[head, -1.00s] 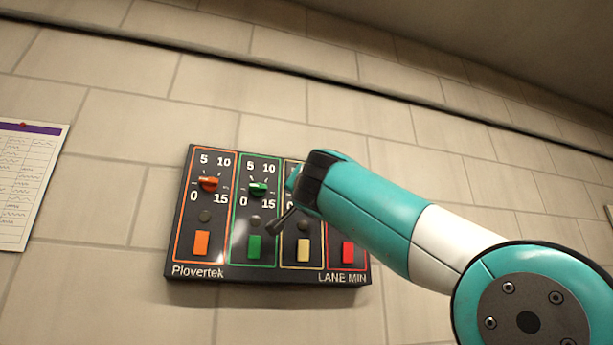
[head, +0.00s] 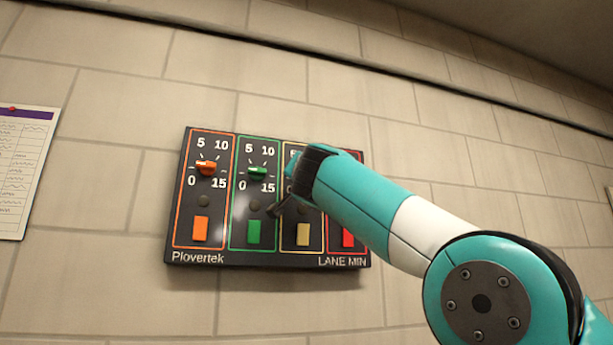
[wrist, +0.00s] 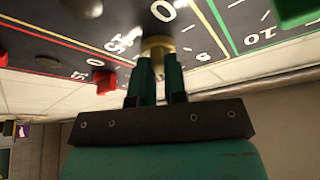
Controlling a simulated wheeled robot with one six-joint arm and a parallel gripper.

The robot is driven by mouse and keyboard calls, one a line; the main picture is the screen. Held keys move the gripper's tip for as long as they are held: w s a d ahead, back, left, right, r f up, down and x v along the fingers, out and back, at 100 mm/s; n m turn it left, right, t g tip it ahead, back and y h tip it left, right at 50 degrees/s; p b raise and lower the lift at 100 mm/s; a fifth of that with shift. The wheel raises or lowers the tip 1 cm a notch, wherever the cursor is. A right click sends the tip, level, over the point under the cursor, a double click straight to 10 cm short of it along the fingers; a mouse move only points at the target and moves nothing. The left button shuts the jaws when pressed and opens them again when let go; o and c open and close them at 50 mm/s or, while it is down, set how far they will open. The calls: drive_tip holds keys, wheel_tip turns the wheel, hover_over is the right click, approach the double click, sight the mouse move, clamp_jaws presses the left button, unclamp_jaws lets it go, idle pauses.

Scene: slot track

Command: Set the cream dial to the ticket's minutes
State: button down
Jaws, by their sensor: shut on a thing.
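The cream dial (wrist: 157,43) shows in the wrist view between the tips of my gripper (wrist: 158,60), which is shut on it. In the head view my gripper (head: 293,172) covers the cream dial and most of its scale, so its setting is hidden there. In the wrist view, a 0 and a 15 of its scale show near the dial, but the pointer is not clear. The cream button (head: 303,235) shows below on the panel (head: 220,259). No ticket can be made out.
The orange dial (head: 206,168) and green dial (head: 257,171) are to the left of my gripper. The red dial (wrist: 105,83) is close by in the wrist view; a red button (head: 348,238) shows below. A paper sheet (head: 22,170) hangs at far left.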

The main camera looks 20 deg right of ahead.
drive_tip(key=shift+m, duration=0.3)
drive_tip(key=shift+m+h, duration=0.3)
drive_tip(key=shift+m, duration=0.4)
drive_tip(key=c, duration=1.2)
unclamp_jaws()
drive_tip(key=shift+o, duration=0.2)
drive_tip(key=b+v, duration=1)
drive_tip(key=v, duration=0.7)
drive_tip(key=shift+s+a+r+b, duration=0.15)
drive_tip(key=shift+s+r+b, duration=0.1)
drive_tip(key=shift+s+b, duration=0.1)
